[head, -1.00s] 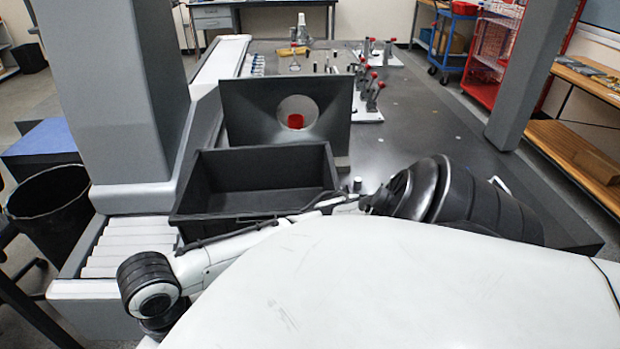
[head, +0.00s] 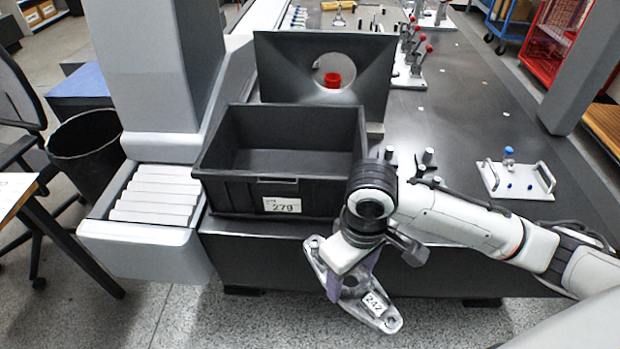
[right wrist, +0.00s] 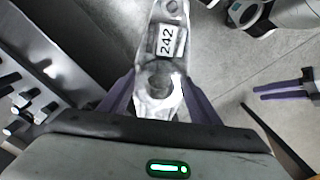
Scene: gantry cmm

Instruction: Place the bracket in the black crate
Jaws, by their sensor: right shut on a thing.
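The bracket (head: 382,318) is a grey metal plate with holes and a "242" label; the label also shows in the right wrist view (right wrist: 166,42). My right gripper (head: 350,280) is shut on its middle and holds it tilted in front of the bench edge, above the floor. The black crate (head: 247,190) stands empty on the bench, up and left of the bracket, with a "279" label on its front. My left gripper (right wrist: 284,90) shows only in the right wrist view, at the right edge, empty, with its purple fingers apart.
A dark upright panel (head: 280,70) with a round hole stands behind the crate, with a red thing seen through the hole. A grey column (head: 155,75) rises left of the crate. A white plate with handles (head: 515,182) lies at right. Toggle clamps (head: 417,55) stand further back.

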